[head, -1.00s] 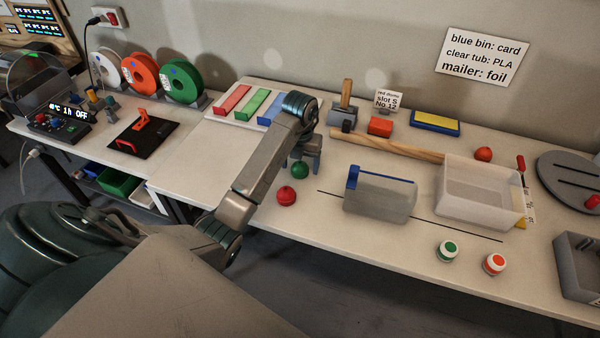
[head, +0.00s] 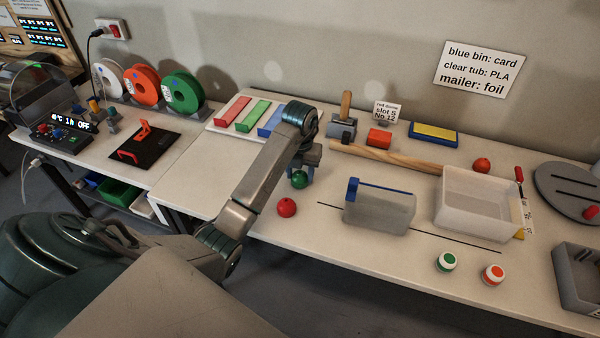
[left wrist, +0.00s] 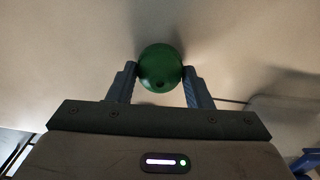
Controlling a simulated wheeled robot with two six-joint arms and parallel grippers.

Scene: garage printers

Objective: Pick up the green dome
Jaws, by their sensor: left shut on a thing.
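The green dome (head: 299,180) is a small round green piece. It sits between the fingertips of my left gripper (head: 303,172), low over the table's left part. In the left wrist view the green dome (left wrist: 160,68) is between the two dark fingers of my left gripper (left wrist: 160,82), which are shut on it. I cannot tell whether it touches the table. A red dome (head: 286,207) stands on the table just in front and to the left. My right gripper is in neither view.
A wooden rod (head: 390,155) lies behind. A tray of coloured bars (head: 230,107) is at back left.

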